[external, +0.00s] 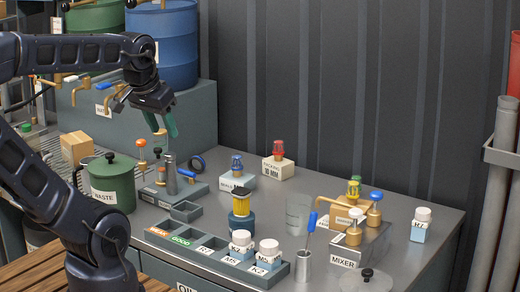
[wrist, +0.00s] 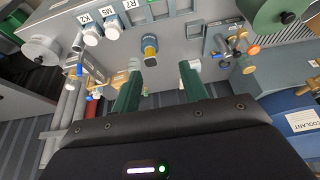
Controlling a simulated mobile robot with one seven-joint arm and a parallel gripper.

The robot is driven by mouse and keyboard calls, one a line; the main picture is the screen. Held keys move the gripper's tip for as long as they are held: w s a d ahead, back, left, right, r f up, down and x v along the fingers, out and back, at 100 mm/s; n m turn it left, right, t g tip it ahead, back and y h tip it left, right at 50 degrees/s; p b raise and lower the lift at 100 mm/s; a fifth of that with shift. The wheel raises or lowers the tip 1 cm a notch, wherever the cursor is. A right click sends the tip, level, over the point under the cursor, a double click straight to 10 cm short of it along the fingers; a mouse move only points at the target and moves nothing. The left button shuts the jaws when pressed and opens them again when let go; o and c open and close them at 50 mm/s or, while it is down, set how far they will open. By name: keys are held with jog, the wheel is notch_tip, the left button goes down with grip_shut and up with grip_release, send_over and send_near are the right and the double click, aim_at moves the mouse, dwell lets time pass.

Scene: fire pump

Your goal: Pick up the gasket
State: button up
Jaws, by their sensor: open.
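A dark ring (external: 196,163), which looks like the gasket, is at the back of the grey bench, behind the small fixture with knobs. It seems to stand on edge or lean; I cannot tell what it touches. In the wrist view I cannot pick it out clearly. My gripper (external: 163,130) is high above the bench's back left part, above and to the left of the ring in the picture. Its two green fingers are apart and empty in the wrist view (wrist: 160,82), pointing toward the bench.
A green WASTE pot (external: 112,184) stands at the bench's left. A fixture with knobs (external: 172,188) is beside it. A blue-topped block (external: 237,172) and a red-topped block (external: 277,168) stand right of the ring. A labelled tray (external: 215,245) lies in front. A blue drum (external: 177,45) is behind.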

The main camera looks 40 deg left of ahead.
jog(key=n+g, duration=0.5)
jog(key=n, duration=1.6)
send_over(193, 158)
notch_tip(193, 158, down, 21)
jog(key=shift+w+a+f, duration=0.1)
jog(key=shift+w+f, duration=0.05)
jog(key=shift+f, duration=1.55)
jog(key=shift+w+a+f, duration=0.15)
jog(key=shift+f, duration=1.5)
jog(key=shift+w+a+f, duration=0.1)
jog(key=shift+w+f, duration=0.05)
jog(key=shift+f, duration=1.55)
grip_shut()
